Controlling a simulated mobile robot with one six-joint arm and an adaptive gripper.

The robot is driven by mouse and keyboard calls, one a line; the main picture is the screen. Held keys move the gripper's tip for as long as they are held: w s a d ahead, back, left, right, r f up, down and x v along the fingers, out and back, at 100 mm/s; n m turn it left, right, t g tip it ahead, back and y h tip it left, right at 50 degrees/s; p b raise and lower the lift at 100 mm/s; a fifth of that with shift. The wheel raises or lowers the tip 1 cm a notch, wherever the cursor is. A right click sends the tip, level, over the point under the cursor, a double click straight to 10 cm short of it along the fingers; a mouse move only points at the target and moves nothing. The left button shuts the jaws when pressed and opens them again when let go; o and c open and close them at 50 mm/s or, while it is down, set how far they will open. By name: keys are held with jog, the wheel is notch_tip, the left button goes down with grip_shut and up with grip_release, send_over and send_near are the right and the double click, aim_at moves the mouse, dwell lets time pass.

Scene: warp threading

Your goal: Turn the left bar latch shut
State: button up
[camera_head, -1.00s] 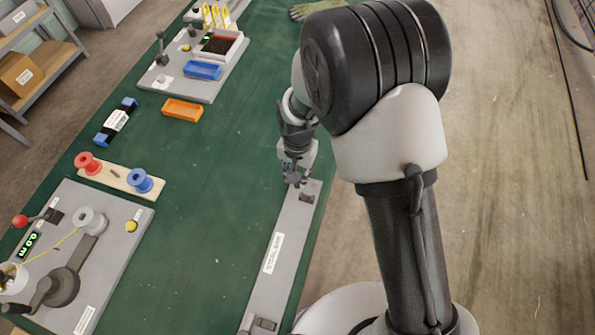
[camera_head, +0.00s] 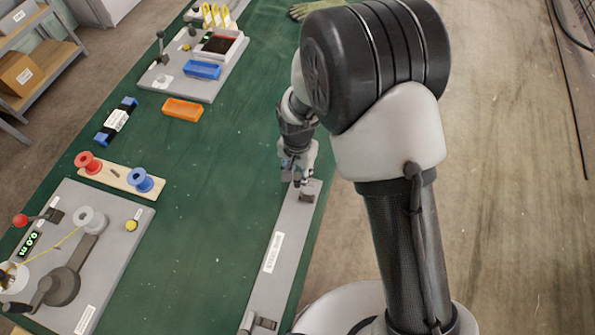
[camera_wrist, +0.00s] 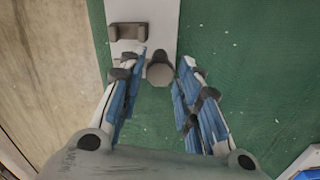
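A long grey bar plate (camera_head: 283,230) with a white label lies along the right edge of the green bench. A dark bracket (camera_head: 308,192) sits on its far end, and a similar fitting (camera_head: 264,323) sits on its near end. My gripper (camera_head: 300,181) is at the far end, pointing down. In the wrist view, my gripper (camera_wrist: 164,58) is open, with blue-padded fingers on either side of a round grey knob (camera_wrist: 160,73). I cannot tell whether the fingers touch it. The bracket (camera_wrist: 127,32) lies just beyond the left finger.
A winding board (camera_head: 110,240) stands on the left of the bench, with a spool rack (camera_head: 115,178) behind it. The middle of the green bench top is clear.

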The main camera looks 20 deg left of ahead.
aim_at(298, 176)
jog(key=shift+o, duration=1.2)
jog(key=shift+r, duration=0.15)
notch_tip(298, 176, up, 12)
